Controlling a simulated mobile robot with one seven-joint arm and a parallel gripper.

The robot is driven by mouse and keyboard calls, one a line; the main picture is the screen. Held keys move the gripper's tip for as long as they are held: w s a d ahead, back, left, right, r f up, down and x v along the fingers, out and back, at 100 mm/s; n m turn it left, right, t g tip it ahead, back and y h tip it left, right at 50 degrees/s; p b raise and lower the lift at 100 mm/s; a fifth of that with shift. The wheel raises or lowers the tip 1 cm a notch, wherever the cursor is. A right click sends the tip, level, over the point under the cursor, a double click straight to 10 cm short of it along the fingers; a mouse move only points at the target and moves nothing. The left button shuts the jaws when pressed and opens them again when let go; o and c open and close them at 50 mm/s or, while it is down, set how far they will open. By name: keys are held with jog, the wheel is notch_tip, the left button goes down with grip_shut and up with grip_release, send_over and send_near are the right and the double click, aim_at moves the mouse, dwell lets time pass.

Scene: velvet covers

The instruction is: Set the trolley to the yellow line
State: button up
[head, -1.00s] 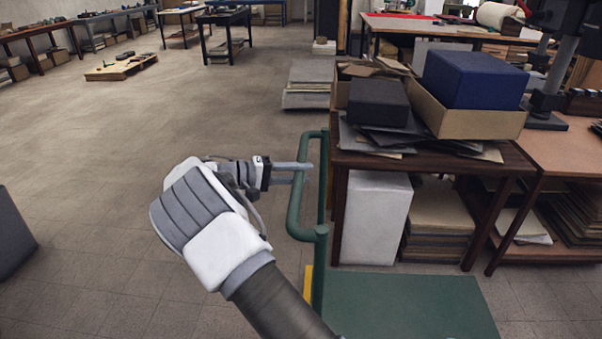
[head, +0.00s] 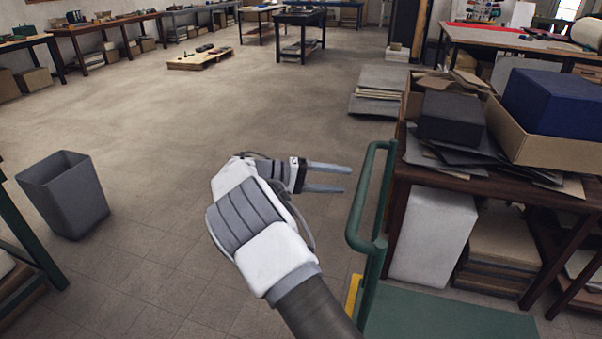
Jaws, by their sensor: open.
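The trolley has an upright green tube handle (head: 354,229) and a flat green deck (head: 450,318) at the lower right. Its deck runs out of the bottom of the head view and lies in front of the wooden table. My gripper (head: 347,179) is open and empty. Its two fingers point right, with the tips just left of the handle's upper part in the picture, and a small gap shows between them. A short yellow strip (head: 353,293) shows low beside the handle's foot. My arm and the handle hide part of it, and I cannot tell whether it is floor marking.
A wooden table (head: 400,197) with boxes and sheets stands close behind the trolley. A grey bin (head: 63,195) stands at the left, near a green-legged table (head: 28,238). A low pallet (head: 200,59) lies far back. The floor between is clear.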

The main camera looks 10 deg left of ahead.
jog(key=p+v, duration=0.1)
jog(key=v, duration=0.9)
jog(key=shift+a, duration=0.2)
